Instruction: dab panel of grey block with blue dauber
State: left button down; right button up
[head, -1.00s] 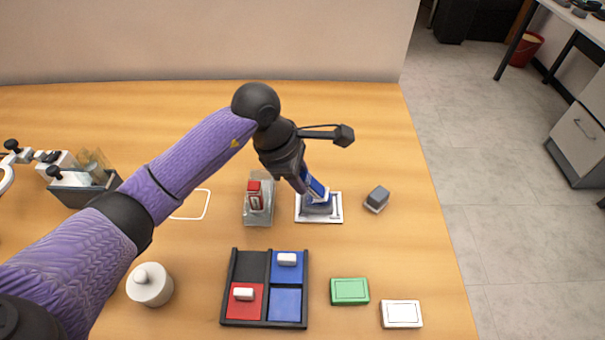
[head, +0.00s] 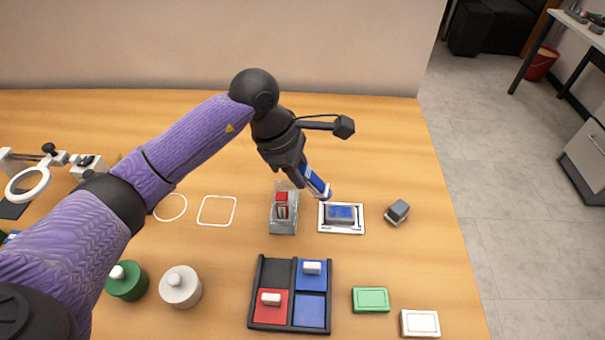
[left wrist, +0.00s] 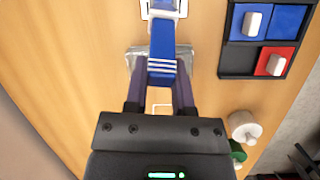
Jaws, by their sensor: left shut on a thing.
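My left gripper (head: 303,172) is shut on the blue dauber (head: 318,184), which has white stripes in the left wrist view (left wrist: 162,50). The dauber is tilted, its lower end just up and left of the grey block (head: 341,220) and seemingly clear of it. The block sits in a white-framed holder (head: 325,230) on the table. Its top panel (head: 341,212) now shows blue. In the left wrist view the dauber hides much of the block and holder. My right gripper is in neither view.
A clear stand (head: 284,222) with a red-topped item is left of the holder; a small grey block (head: 397,211) is to its right. In front are a black tray (head: 257,290) with red and blue pads, a green pad (head: 370,300), a white pad (head: 420,323) and round pots (head: 181,288).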

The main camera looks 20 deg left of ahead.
pick_arm(q)
jog(key=shift+r+p, duration=0.95)
jog(key=shift+r, duration=0.75)
jog(key=shift+d, duration=0.1)
jog(key=shift+w, duration=0.1)
